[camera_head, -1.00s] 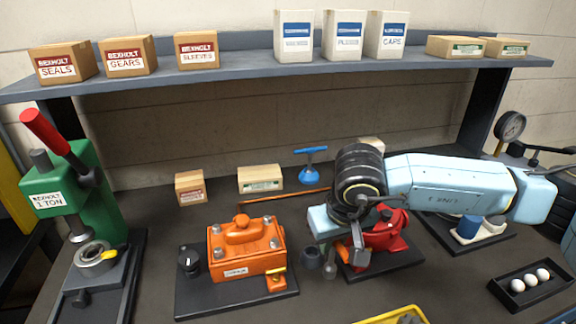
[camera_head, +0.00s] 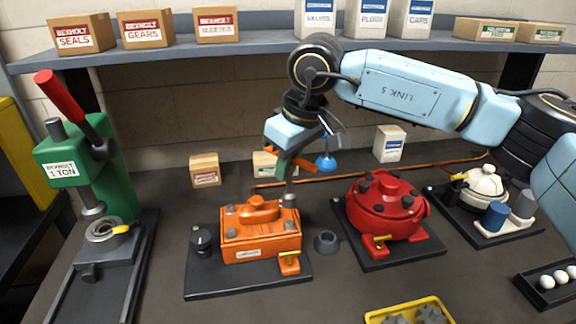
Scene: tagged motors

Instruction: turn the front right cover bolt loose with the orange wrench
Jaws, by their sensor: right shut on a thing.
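My right gripper (camera_head: 297,160) reaches down from the upper right and is shut on the orange wrench (camera_head: 302,164). The wrench's grey lower end (camera_head: 290,190) points down above the right side of the orange motor cover (camera_head: 260,238). It overlaps the back right bolt in the picture; I cannot tell whether it touches it. The front right cover bolt (camera_head: 291,224) is a grey head on the cover's near right corner, below the tool in the picture. My left gripper is not in view.
A red motor (camera_head: 385,205) stands right of the orange one, with a dark cup (camera_head: 327,242) between them. A blue-handled tool (camera_head: 326,162) is behind. A green press (camera_head: 85,180) stands left. A yellow tray (camera_head: 408,305) is in front.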

